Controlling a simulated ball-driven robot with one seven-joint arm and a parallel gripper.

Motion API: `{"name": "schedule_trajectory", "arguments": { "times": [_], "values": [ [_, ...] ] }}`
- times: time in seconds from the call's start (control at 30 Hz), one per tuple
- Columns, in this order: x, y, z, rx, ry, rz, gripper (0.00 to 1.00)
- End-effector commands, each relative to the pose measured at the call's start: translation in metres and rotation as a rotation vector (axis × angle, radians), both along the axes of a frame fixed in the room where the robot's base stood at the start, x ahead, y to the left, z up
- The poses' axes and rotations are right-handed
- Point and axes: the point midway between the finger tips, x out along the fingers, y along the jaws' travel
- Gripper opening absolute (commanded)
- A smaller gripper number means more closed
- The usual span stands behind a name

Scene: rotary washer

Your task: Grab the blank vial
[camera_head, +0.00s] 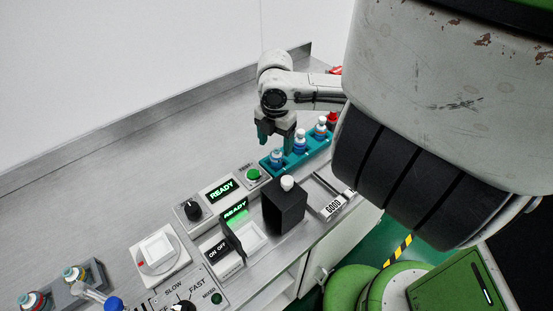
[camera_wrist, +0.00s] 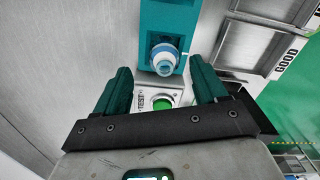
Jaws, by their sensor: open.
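A teal rack (camera_head: 270,166) holds several small vials with white caps and blue bands. I cannot tell from the pictures which is the blank one. The nearest vial (camera_head: 277,158) stands upright at the rack's near end, just below my gripper (camera_head: 275,139). In the wrist view a vial with a pale top and blue ring (camera_wrist: 164,58) sits in the rack (camera_wrist: 173,17). There it is ahead of and between the open teal fingers of my gripper (camera_wrist: 160,78), with nothing held. The gripper appears apart from the vial.
A panel with a green READY display (camera_head: 221,189) and a green button (camera_head: 254,174) lies beside the rack. A black box with a white cap on top (camera_head: 285,208) stands in front. A GOOD tray (camera_head: 331,206) is to the right. Bare metal counter (camera_head: 130,210) lies left.

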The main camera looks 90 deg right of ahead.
Motion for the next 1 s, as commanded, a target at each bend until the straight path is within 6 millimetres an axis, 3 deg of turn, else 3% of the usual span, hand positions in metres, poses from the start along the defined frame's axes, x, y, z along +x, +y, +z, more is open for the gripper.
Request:
{"name": "schedule_trajectory", "arguments": {
  "times": [0.3,0.57,1.0],
  "values": [
    [-0.003,0.005,-0.039,0.001,0.000,-0.002,0.71],
    [-0.003,0.005,-0.042,0.000,0.000,0.000,0.71],
    [-0.003,0.005,-0.042,0.000,0.000,0.000,0.31]
  ]
}}
